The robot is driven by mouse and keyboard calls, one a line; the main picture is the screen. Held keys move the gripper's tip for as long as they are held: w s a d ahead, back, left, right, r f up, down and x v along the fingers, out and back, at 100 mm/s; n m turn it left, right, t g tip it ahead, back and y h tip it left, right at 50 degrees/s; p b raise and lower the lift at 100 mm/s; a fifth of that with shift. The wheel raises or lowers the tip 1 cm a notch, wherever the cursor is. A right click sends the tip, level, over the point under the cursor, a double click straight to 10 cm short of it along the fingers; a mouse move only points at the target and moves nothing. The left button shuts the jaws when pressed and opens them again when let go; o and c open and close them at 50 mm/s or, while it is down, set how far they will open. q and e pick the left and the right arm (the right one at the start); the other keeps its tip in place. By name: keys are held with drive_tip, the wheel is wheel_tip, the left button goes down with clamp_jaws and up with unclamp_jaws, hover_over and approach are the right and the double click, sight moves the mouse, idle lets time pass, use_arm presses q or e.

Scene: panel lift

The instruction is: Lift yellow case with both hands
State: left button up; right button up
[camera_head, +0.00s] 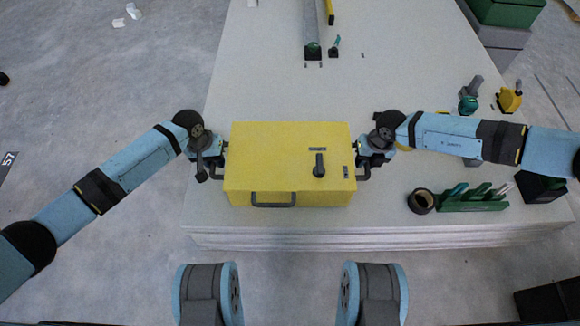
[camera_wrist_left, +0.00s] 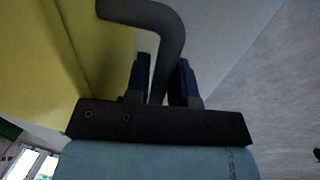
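The yellow case (camera_head: 270,165) sits near the front edge of the pale panel stack, with a dark front handle and a dark handle on each side. My left gripper (camera_head: 217,160) is at the case's left side. In the left wrist view its two fingers (camera_wrist_left: 164,85) stand close on either side of the dark left side handle (camera_wrist_left: 168,40), which fills the gap between them. My right gripper (camera_head: 365,160) is at the right side handle (camera_head: 363,174). Its fingers are too small and hidden to tell whether they are shut.
The pale panel stack (camera_head: 300,90) has free room behind the case. A tape roll (camera_head: 421,201) and a green rack (camera_head: 470,199) are to the right. A yellow tool (camera_head: 509,99) lies further back. A long grey bar (camera_head: 311,25) is at the back, and a green box (camera_head: 505,12) stands back right.

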use_arm(q)
clamp_jaws()
use_arm(e)
clamp_jaws()
use_arm(q)
drive_tip(key=shift+r, duration=0.1)
idle(0.8)
